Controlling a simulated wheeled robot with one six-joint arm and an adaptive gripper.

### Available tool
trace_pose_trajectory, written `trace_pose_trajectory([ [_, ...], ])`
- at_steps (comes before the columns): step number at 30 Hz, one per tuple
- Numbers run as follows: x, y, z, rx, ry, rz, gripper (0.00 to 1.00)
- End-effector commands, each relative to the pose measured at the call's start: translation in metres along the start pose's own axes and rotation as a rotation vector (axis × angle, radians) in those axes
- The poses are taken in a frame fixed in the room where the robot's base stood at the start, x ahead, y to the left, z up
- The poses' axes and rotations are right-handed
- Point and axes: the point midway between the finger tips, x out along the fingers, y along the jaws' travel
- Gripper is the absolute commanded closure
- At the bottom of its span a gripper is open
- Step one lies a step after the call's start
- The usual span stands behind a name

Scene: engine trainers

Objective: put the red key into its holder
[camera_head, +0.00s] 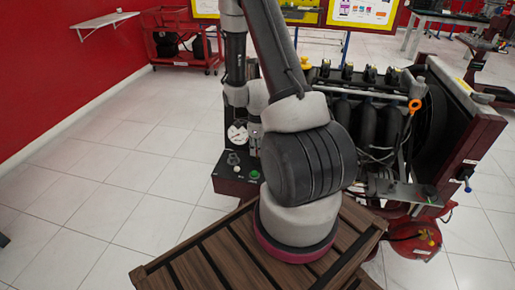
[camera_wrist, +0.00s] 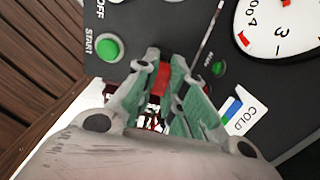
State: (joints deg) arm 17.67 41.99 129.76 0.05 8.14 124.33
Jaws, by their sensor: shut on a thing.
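My gripper (camera_wrist: 165,62) is over the black control panel in the wrist view, its two green-padded fingers shut on the red key (camera_wrist: 160,82). Only part of the red key shows between the pads; its tip is hidden by the fingers. I cannot tell whether the key touches the panel or where its holder is. The black control panel (camera_wrist: 165,22) carries an "OFF" label and a green START button (camera_wrist: 108,48).
A white gauge (camera_wrist: 280,25) and a small green light (camera_wrist: 218,68) are right of the fingers. A blue-and-white "COLD" label (camera_wrist: 238,115) is close to the right finger. In the head view, the engine trainer (camera_head: 372,125) stands to the right. Open tiled floor lies left.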

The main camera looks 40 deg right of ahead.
Motion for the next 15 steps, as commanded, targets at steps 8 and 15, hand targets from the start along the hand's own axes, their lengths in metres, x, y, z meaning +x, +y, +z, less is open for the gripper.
trace_pose_trajectory([
  [8, 0.0008, 0.0000, 0.0000, 0.000, 0.000, 0.000, 1.00],
  [15, 0.0078, 0.0002, -0.0001, 0.000, 0.001, 0.001, 1.00],
])
